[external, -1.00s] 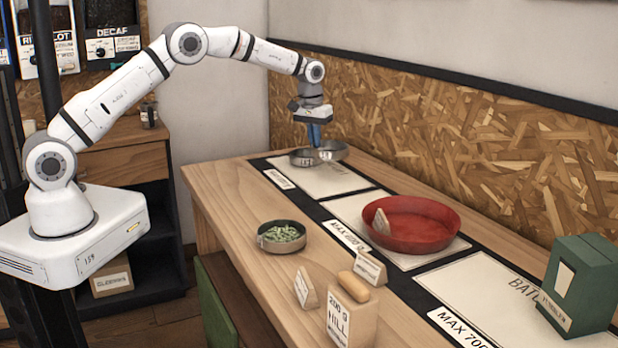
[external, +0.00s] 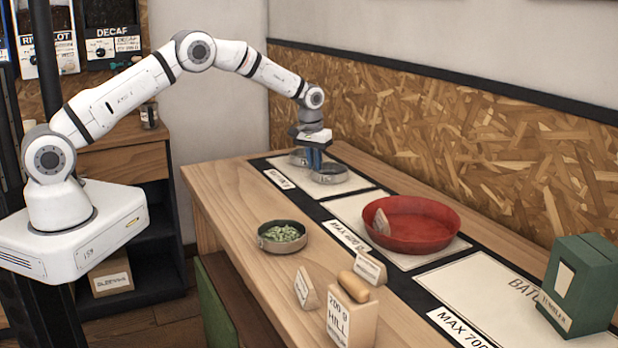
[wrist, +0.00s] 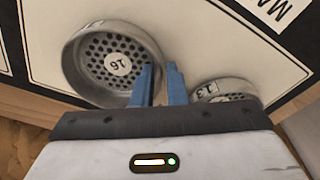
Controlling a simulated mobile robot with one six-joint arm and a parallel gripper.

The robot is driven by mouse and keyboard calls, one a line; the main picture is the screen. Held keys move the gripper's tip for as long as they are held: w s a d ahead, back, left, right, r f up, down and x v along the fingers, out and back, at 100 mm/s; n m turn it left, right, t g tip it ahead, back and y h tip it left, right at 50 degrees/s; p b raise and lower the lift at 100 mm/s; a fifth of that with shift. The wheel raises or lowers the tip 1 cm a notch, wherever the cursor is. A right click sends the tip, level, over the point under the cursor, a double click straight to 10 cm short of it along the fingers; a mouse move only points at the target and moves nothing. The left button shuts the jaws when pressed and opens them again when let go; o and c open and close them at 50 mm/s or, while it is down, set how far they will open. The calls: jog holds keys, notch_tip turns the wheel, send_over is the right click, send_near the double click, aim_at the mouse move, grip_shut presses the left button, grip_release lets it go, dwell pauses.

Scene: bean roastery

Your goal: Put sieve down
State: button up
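A round metal sieve marked 16 (wrist: 84,57) is at the left in the wrist view, and it appears low over or on the pale mat in the external view (external: 329,174). My gripper (wrist: 162,68) has its blue fingers on either side of this sieve's right rim and looks shut on it. In the external view my gripper (external: 314,160) points down at the mat. A second, smaller-looking sieve marked 13 (wrist: 240,87) lies to the right in the wrist view, apart from the fingers. It is partly hidden behind my gripper in the external view (external: 299,157).
A red pan (external: 412,235) stands on the middle mat.

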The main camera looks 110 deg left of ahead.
jog(key=shift+o, duration=1.4)
jog(key=shift+r, duration=0.15)
notch_tip(320, 180, up, 12)
jog(key=d+b, duration=0.1)
jog(key=b, duration=0.1)
jog(key=w+d+r+m+t, duration=0.1)
jog(key=d+r+m, duration=0.45)
jog(key=d, duration=1.05)
jog(key=w+d+r+m, duration=0.15)
jog(key=d+r, duration=0.65)
jog(key=d, duration=0.8)
jog(key=s+d+m, duration=0.2)
jog(key=s+d, duration=0.2)
jog(key=d, duration=0.3)
jog(key=s+d+m, duration=0.2)
jog(key=s+d, duration=0.2)
jog(key=d, duration=0.3)
jog(key=s+d+f+m+t+h, duration=0.1)
jog(key=s+d+f+m, duration=0.3)
jog(key=s+d, duration=0.7)
jog(key=shift+s+t, duration=0.3)
jog(key=shift+s, duration=0.95)
